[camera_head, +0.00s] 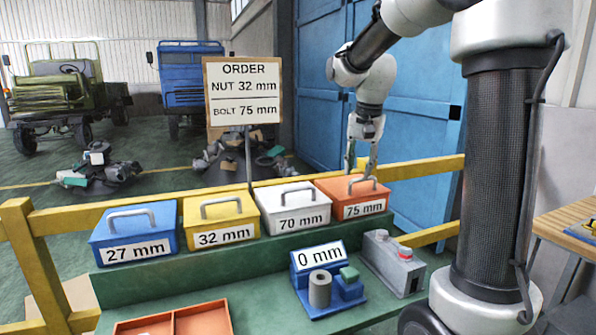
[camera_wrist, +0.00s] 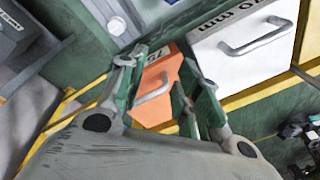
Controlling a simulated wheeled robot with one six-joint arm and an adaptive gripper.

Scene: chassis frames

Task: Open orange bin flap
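The orange bin (camera_head: 334,190), labelled 75 mm, is at the right end of the bin row in the head view. Its flap looks closed, with a grey handle (camera_head: 362,181) on top. My gripper (camera_head: 361,171) points down just above this handle, its fingers apart. In the wrist view my gripper (camera_wrist: 161,55) is open, and the orange bin (camera_wrist: 152,113) with its handle (camera_wrist: 152,91) shows between the fingers. Nothing is held. Whether a finger touches the handle I cannot tell.
The white 70 mm bin (camera_head: 272,207) stands close beside it, then yellow (camera_head: 195,220) and blue (camera_head: 134,233) bins. A yellow rail (camera_head: 420,168) runs behind. In front are a blue 0 mm device (camera_head: 316,254), a grey box (camera_head: 398,265) and an orange tray (camera_head: 204,306).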

